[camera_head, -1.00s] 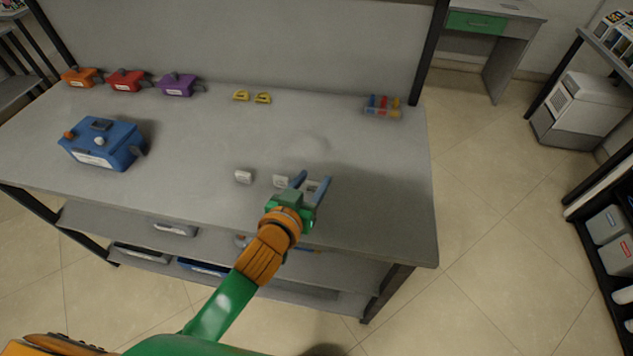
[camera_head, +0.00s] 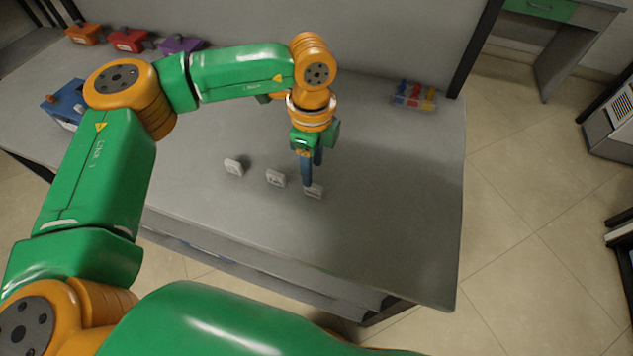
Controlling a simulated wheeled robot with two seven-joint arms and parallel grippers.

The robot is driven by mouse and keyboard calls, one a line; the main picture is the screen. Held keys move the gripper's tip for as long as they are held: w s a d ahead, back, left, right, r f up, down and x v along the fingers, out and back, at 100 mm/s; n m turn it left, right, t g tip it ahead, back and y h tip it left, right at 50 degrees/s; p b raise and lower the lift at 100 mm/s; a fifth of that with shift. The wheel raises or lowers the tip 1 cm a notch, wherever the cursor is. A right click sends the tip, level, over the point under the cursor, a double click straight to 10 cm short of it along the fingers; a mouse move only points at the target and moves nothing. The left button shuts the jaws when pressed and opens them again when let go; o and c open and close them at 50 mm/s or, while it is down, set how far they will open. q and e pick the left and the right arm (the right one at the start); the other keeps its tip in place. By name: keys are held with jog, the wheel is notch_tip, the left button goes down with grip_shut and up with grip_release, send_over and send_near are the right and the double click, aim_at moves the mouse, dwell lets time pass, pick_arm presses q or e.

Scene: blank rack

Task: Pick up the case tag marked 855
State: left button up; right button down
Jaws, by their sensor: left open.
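Three small white case tags lie in a row on the grey table (camera_head: 400,220): a left tag (camera_head: 234,167), a middle tag (camera_head: 276,178) and a right tag (camera_head: 314,191). Their markings are too small to read, so I cannot tell which is 855. My left gripper (camera_head: 311,172) points down with its blue fingers open, above or right at the right tag. The fingers partly cover that tag, and I cannot tell whether they touch it. My right gripper is not in view.
A clear box with coloured pieces (camera_head: 414,97) sits at the table's back right. Orange (camera_head: 84,34), red (camera_head: 128,41) and purple (camera_head: 181,45) cases stand at the back left. A blue case (camera_head: 66,103) is partly hidden behind my arm. The table's right side is clear.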

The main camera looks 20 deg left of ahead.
aim_at(314, 186)
pick_arm(q)
jog(key=f, duration=0.1)
jog(key=f+p, duration=0.1)
jog(key=f, duration=0.1)
jog(key=f+p, duration=0.1)
jog(key=shift+s+d+f, duration=0.1)
jog(key=shift+s+f, duration=0.1)
jog(key=shift+s, duration=0.1)
jog(key=shift+w+f, duration=0.2)
jog(key=shift+f, duration=0.25)
jog(key=shift+s+r, duration=0.1)
jog(key=shift+s, duration=0.05)
grip_shut()
